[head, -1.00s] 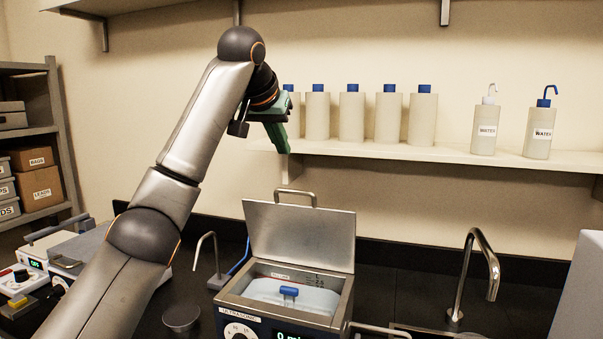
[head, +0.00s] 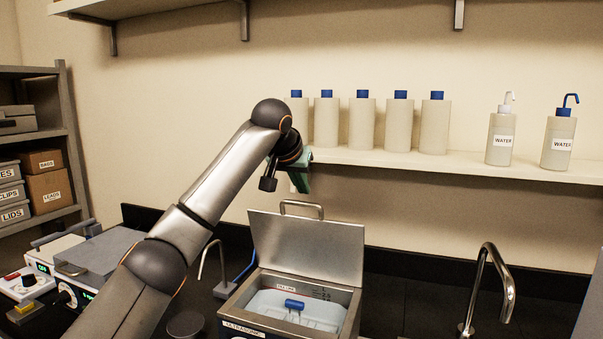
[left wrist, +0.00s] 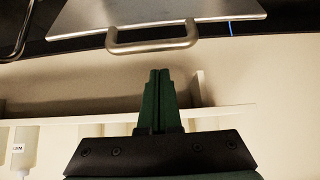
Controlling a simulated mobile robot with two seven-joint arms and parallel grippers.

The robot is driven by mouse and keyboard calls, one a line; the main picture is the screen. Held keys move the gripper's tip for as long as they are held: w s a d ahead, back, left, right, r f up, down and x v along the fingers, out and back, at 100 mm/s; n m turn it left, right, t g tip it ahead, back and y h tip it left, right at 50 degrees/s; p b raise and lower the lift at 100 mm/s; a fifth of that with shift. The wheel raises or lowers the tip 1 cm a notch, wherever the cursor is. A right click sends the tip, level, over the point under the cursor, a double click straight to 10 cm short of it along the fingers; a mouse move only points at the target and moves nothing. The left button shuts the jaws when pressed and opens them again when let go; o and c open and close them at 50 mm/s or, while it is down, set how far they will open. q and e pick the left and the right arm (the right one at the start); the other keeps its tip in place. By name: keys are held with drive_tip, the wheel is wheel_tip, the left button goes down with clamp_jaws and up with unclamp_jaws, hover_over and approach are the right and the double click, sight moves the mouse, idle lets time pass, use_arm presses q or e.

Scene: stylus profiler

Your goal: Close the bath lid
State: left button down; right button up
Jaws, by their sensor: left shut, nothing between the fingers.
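The ultrasonic bath (head: 290,310) stands on the dark bench, its steel lid (head: 308,245) raised and leaning slightly back. A bar handle (head: 301,206) sits on the lid's top edge. Inside the bath is a pale basket with a blue grip (head: 294,304). My left gripper (head: 302,184) is above and behind the lid, near the shelf, apart from the handle. In the left wrist view its green fingers (left wrist: 158,75) are together and empty, pointing toward the lid handle (left wrist: 153,39) and lid (left wrist: 155,12), with a gap between. My right gripper is not seen.
A wall shelf (head: 420,163) behind the bath holds several blue-capped bottles (head: 362,123) and two water wash bottles (head: 501,138). A curved tap (head: 485,285) stands right of the bath, and a thin spout (head: 206,256) stands left. Instruments crowd the bench at left.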

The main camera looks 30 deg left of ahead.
use_arm(q)
drive_tip(key=shift+s+d+f, duration=0.15)
drive_tip(key=shift+s+f, duration=0.1)
drive_tip(key=shift+s, duration=0.25)
drive_tip(key=shift+s+d+f, duration=0.1)
drive_tip(key=shift+s+f, duration=0.1)
drive_tip(key=shift+s, duration=0.3)
